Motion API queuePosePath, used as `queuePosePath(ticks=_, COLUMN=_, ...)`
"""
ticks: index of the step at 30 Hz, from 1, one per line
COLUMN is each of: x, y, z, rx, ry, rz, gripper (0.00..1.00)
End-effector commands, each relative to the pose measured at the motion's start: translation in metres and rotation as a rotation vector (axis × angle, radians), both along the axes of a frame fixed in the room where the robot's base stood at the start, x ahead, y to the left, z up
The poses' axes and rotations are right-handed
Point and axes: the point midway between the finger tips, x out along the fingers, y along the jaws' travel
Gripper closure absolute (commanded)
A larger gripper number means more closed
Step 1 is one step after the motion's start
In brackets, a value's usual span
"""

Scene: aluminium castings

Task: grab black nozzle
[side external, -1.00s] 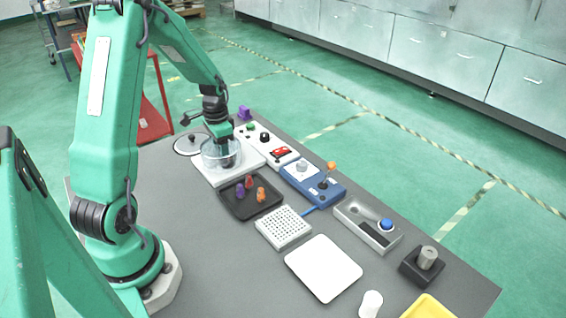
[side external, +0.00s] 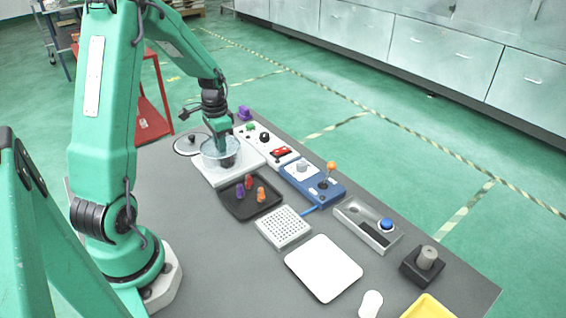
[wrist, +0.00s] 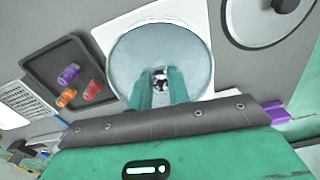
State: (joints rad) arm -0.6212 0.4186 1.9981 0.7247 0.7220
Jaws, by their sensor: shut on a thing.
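A clear round bowl (side external: 207,154) stands on a white square plate at the back of the table; it also shows in the wrist view (wrist: 125,55). My gripper (side external: 226,158) reaches down into the bowl from above. In the wrist view, my gripper's two green fingers (wrist: 160,88) are close together over the bowl's middle. A small dark piece, the black nozzle (wrist: 160,76), shows between their tips, with a pale spot on it. The fingers are shut on it. Its lower part is hidden, and I cannot tell whether it touches the bowl floor.
A black tray (side external: 232,209) with purple, red and orange nozzles lies in front of the bowl. A round lid with a knob (side external: 186,149) lies beside it. Control boxes (side external: 272,148) line the right side. A white perforated block (side external: 283,228) and white pad (side external: 323,268) lie nearer.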

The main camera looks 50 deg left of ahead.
Motion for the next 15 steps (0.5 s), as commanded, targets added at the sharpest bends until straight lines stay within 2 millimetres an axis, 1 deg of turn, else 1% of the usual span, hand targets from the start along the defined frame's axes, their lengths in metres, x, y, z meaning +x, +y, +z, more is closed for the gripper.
queuePosePath(ticks=4, x=0.001, y=0.001, z=0.024, rx=0.004, ry=-0.004, rz=0.0, gripper=1.0)
queuePosePath(ticks=15, x=0.006, y=-0.065, z=0.062, rx=0.002, ry=-0.003, rz=-0.005, gripper=1.0)
